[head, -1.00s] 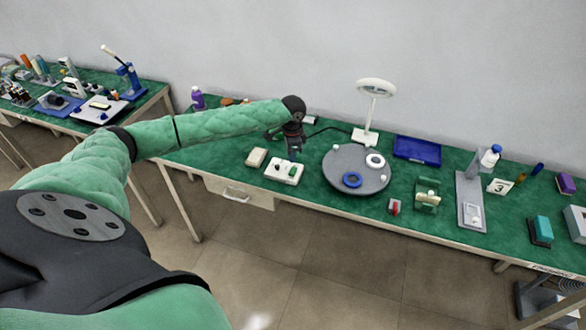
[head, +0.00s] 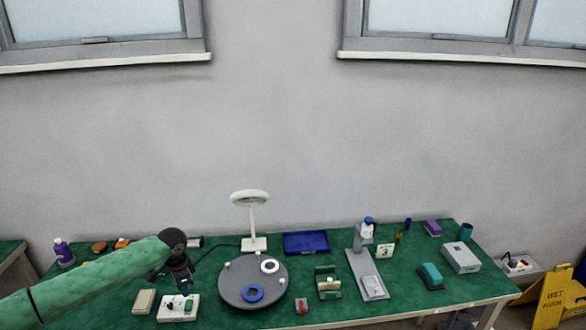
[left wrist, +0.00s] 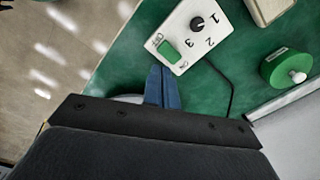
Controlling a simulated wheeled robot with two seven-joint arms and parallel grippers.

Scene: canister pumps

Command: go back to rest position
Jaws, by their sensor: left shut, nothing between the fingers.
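My left arm reaches in from the left over the green-topped bench in the head view. My left gripper (head: 188,288) points down just above the white control box (head: 178,308). In the left wrist view my left gripper (left wrist: 163,72) is shut with its blue fingertips together and nothing between them. The tips are beside the green switch on the control box (left wrist: 187,38), which also has a black knob and the numbers 1, 2 and 3. I cannot tell whether they touch it. My right gripper is not in either view.
A grey round turntable (head: 236,295) with a blue ring (head: 253,293) and a white ring (head: 270,266) stands right of the gripper. A ring lamp (head: 252,215) and a blue tray (head: 306,243) are behind. A yellow wet-floor sign (head: 553,295) stands at far right.

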